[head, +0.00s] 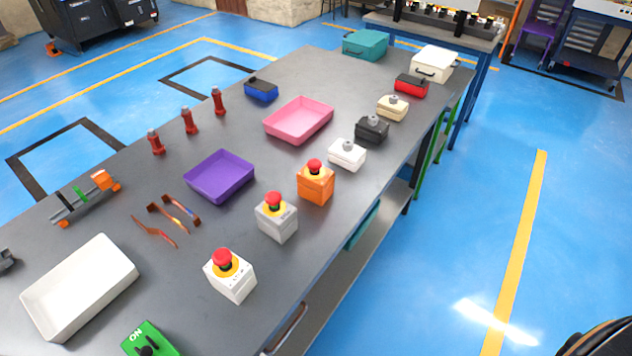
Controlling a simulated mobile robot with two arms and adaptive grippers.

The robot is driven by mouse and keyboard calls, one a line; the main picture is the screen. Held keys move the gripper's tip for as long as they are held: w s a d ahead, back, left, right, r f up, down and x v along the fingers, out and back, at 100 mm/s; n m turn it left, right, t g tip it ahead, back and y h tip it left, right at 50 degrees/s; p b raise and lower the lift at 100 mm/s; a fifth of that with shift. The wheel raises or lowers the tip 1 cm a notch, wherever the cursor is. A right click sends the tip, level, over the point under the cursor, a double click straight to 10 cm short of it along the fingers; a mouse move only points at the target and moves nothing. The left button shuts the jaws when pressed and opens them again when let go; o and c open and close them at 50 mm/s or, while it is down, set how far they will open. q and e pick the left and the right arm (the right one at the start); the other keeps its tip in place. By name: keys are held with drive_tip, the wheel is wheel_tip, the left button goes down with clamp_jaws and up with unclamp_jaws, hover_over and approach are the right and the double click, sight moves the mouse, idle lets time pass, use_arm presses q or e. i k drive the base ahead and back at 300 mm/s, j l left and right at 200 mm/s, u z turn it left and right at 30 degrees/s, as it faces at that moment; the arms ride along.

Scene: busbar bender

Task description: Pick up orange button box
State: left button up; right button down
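The orange button box (316,187) stands upright on the dark grey workbench (262,130), close to its right edge. It has a yellow collar and a red mushroom button on top. A grey button box (276,221) stands just in front of it to the left, and a white switch box (347,155) stands just behind it to the right. No gripper touches it. Neither of my grippers can be recognised in the head view.
A white button box (231,280) and a green switch box (150,340) stand nearer. A purple tray (219,176), a pink tray (299,121) and a white tray (81,287) lie on the bench. The blue floor right of the bench is open.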

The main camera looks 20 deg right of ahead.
sight(317, 187)
drive_tip(key=l+u, duration=0.1)
drive_tip(key=u, duration=0.35)
drive_tip(key=l+u, duration=0.4)
drive_tip(key=l, duration=0.35)
drive_tip(key=l+u, duration=0.35)
drive_tip(key=l, duration=0.45)
